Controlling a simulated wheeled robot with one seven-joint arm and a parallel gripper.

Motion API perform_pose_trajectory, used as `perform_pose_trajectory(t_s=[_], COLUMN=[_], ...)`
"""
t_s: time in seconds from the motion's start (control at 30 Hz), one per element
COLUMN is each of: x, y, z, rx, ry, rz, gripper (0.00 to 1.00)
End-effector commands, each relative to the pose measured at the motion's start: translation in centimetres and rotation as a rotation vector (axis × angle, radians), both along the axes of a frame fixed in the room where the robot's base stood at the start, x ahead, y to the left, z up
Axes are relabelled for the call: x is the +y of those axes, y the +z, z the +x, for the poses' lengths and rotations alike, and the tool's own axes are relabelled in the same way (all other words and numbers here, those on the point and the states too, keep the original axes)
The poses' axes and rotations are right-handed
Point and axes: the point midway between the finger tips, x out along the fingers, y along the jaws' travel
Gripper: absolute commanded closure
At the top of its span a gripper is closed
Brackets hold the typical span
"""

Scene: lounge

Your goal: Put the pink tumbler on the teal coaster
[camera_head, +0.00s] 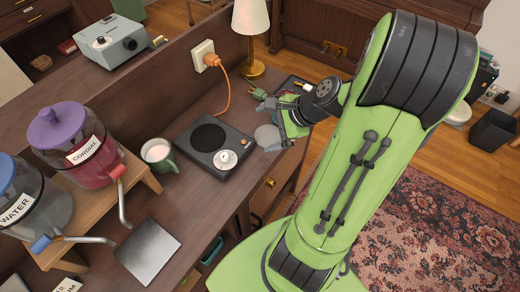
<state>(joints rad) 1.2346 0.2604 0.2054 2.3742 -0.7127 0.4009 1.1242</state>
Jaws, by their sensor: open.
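My gripper (270,125) is over the right part of the wooden sideboard, seen from above and partly covered by my own green arm. Its jaws are open. A grey round thing (267,136) shows between and under the fingers; I cannot tell what it is. I cannot make out a pink tumbler or a teal coaster in this view. My arm hides part of the sideboard's right end.
A black hot plate (215,143) with a white knob lies left of my gripper. A green mug (158,155) and two drink dispensers (75,150) stand further left. An orange cord (228,90) runs from the wall socket. A lamp (251,35) stands behind.

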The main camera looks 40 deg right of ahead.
Motion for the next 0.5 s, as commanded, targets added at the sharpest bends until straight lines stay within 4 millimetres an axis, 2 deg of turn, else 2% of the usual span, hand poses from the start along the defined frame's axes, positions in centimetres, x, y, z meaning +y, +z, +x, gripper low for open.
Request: perform_pose_trajectory(t_s=[0.03,0.2,0.33,0.4,0.5], x=[2.8,9.4,12.5,13.3,13.7], y=[1.1,5.2,8.7,9.9,10.8], z=[-0.2,-3.5,-7.5,-9.5,-11.4], rx=[0.016,0.001,-0.090,-0.149,-0.211], ry=[0.194,0.812,1.192,1.336,1.462], rz=[-0.162,-0.662,-0.966,-1.076,-1.166], gripper=[0.00,0.00,0.00,0.00,0.00])
